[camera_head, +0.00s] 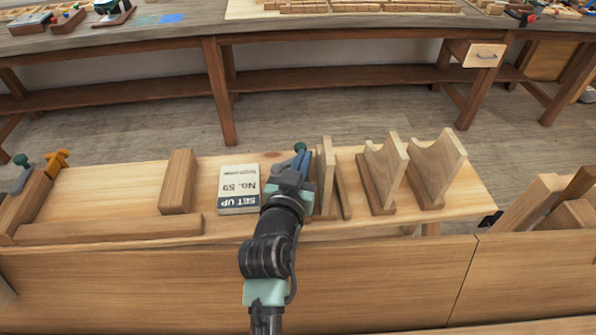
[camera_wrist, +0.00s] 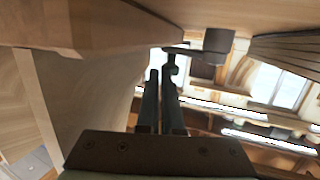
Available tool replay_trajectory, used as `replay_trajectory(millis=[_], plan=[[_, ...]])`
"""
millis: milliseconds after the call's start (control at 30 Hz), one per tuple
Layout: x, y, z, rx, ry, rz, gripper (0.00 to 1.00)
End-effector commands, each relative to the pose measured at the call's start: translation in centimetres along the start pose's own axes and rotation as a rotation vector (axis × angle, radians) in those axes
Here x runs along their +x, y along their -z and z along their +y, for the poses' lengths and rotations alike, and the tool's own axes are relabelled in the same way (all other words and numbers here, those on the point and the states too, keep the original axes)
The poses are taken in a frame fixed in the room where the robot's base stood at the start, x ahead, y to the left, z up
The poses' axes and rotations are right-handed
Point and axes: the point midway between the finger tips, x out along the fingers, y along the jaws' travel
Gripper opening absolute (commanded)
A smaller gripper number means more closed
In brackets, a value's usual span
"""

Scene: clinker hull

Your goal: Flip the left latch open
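My gripper (camera_head: 297,158) is at the bench, beside the left face of a thin upright wooden board (camera_head: 326,172). In the wrist view its two dark fingers (camera_wrist: 161,88) lie nearly parallel with a narrow gap between them; I cannot tell if they are shut. A dark bar with a rounded knob (camera_wrist: 217,42), which may be the left latch, hangs under a wooden surface just beyond the fingertips. I cannot tell whether it touches them. In the head view no latch can be made out; my gripper and the boards may hide it.
Left of my gripper lie a book (camera_head: 239,188) and a wooden block (camera_head: 178,181). Two notched wooden cradles (camera_head: 386,165) (camera_head: 437,168) stand to the right. Clamps (camera_head: 56,160) sit at the far left. A wooden panel fills the left of the wrist view (camera_wrist: 85,100).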

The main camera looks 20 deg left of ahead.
Motion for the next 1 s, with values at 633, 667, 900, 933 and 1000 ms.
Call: replay_trajectory(millis=[633, 667, 900, 933, 1000], plan=[[0.3, 0.1, 0.1, -0.001, -0.003, 0.000, 0.00], [0.3, 0.1, 0.1, -0.001, -0.003, 0.000, 0.00], [-1.5, -0.1, 0.1, 0.002, -0.003, -0.001, 0.00], [-1.9, -0.1, 0.1, 0.001, -0.003, -0.001, 0.00], [-3.2, -0.1, 0.1, 0.003, -0.002, -0.001, 0.00]])
